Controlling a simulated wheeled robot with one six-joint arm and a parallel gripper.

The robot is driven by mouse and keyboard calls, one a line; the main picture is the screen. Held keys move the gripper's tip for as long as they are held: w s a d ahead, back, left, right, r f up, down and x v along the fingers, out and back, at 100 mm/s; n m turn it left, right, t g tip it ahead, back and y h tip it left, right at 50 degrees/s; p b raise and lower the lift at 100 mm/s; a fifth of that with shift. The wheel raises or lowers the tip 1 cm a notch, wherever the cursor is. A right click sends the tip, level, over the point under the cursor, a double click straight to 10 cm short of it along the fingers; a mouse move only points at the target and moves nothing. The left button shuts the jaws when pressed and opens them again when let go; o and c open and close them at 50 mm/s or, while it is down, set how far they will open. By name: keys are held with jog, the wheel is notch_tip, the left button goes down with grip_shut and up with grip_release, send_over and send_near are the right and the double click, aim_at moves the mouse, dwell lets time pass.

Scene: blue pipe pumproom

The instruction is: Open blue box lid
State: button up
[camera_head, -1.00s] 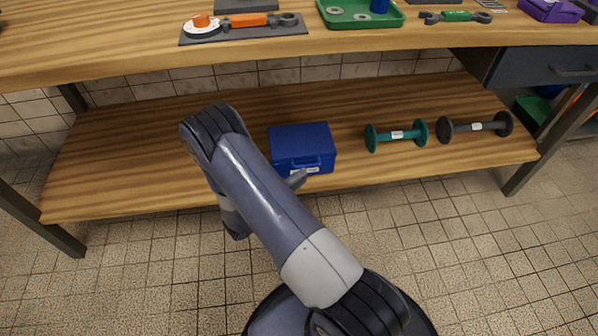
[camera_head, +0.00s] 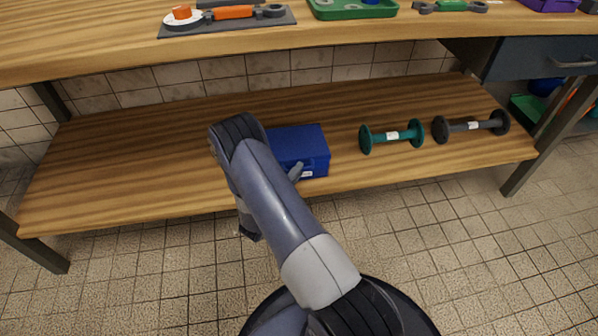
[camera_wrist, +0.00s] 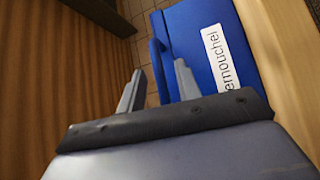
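The blue box (camera_head: 303,145) sits on the lower wooden shelf with its lid shut. A white label and a blue handle are on its front. My arm covers its left part in the head view. My gripper (camera_head: 296,171) is at the front of the box, with only one finger showing there. In the wrist view, the box front (camera_wrist: 199,35) is close, and my gripper (camera_wrist: 159,68) has its two grey fingers apart. The blue handle (camera_wrist: 157,62) shows between the fingertips. I cannot tell whether the fingers touch it.
A teal dumbbell (camera_head: 391,136) and a black dumbbell (camera_head: 471,127) lie on the shelf (camera_head: 130,155) to the right of the box. The workbench top (camera_head: 90,40) overhangs the shelf. The shelf left of the box and the tiled floor (camera_head: 450,240) in front are clear.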

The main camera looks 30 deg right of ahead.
jog(key=shift+x, duration=0.8)
jog(key=shift+c, duration=0.3)
grip_shut()
